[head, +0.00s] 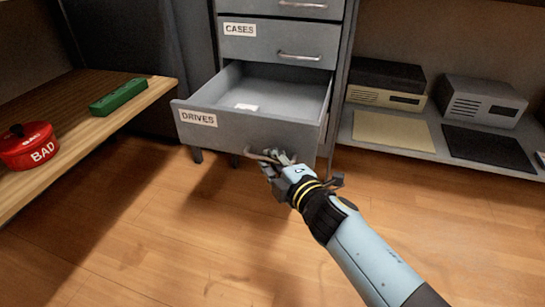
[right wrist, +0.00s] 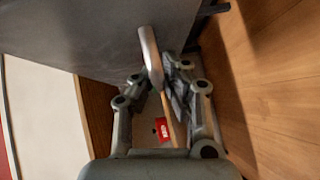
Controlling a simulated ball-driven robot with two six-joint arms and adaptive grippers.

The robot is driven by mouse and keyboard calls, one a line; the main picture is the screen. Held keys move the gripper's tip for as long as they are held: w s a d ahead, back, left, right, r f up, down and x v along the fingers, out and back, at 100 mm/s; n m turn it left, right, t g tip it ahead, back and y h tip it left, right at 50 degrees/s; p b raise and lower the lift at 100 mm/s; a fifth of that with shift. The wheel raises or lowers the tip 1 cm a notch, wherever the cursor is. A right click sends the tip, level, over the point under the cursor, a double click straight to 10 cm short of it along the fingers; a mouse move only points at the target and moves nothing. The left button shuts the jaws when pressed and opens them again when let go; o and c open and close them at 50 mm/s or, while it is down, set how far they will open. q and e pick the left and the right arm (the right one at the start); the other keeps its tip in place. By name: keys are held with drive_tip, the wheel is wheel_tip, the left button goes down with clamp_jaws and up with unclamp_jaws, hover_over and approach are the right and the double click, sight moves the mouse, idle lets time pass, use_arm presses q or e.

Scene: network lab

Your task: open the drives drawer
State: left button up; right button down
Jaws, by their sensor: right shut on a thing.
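The drives drawer (head: 247,136) is the grey drawer labelled DRIVES in the head view. It is pulled out of its cabinet, and its inside shows, with a small white item (head: 246,107) on its floor. My right gripper (head: 272,158) is at the front of this drawer, shut on its bar handle (head: 258,155). In the right wrist view the handle (right wrist: 150,55) runs between the fingers, next to the grey drawer front (right wrist: 80,35). My left gripper is not in view.
The cases drawer (head: 277,48) above is shut. A wooden bench (head: 140,98) at the left bears a red BAD container (head: 28,150) and a green block (head: 118,95). A shelf (head: 375,131) at the right holds boxy devices (head: 482,102). The wooden floor in front is clear.

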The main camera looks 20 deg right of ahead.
drive_tip(key=shift+r, duration=0.15)
drive_tip(key=c, duration=1.4)
unclamp_jaws()
drive_tip(key=v, duration=1.2)
